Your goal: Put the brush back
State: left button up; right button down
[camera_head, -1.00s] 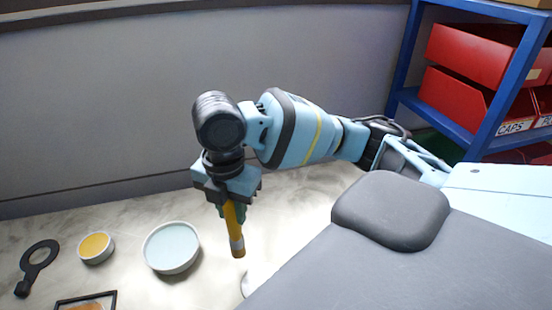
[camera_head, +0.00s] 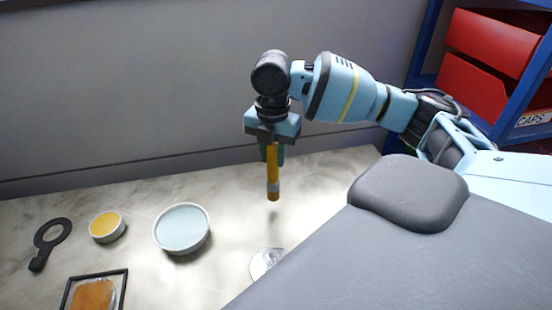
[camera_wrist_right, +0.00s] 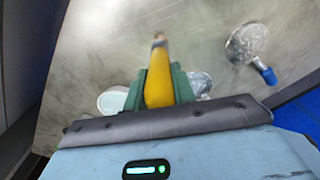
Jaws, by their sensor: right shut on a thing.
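The brush (camera_head: 273,176) has a yellow-orange handle and a grey band near its lower end. It hangs upright from my right gripper (camera_head: 272,152), above the pale worktop. My right gripper is shut on its upper part. In the right wrist view, the brush (camera_wrist_right: 158,82) sits between the green fingers (camera_wrist_right: 158,88) and points away from the gripper. Its tip looks clear of the worktop. The top of the handle is hidden in the gripper. My left gripper is not in view.
A white dish with pale blue contents (camera_head: 182,229), a small yellow-topped dish (camera_head: 107,226), a black ringed tool (camera_head: 51,240) and a black frame (camera_head: 125,290) lie on the left. A whitish round item (camera_head: 266,262) lies below the brush. Red bins (camera_head: 490,40) stand right.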

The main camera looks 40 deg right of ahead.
jog(key=shift+w+d, duration=0.35)
jog(key=shift+d, duration=0.35)
jog(key=f, duration=0.3)
jog(key=shift+w+d+f, duration=0.15)
jog(key=shift+d+f, duration=0.2)
jog(key=shift+f, duration=0.15)
jog(key=c, duration=1.2)
grip_release()
jog(key=shift+o, duration=0.2)
notch_tip(320, 180, up, 12)
jog(key=shift+p, duration=0.3)
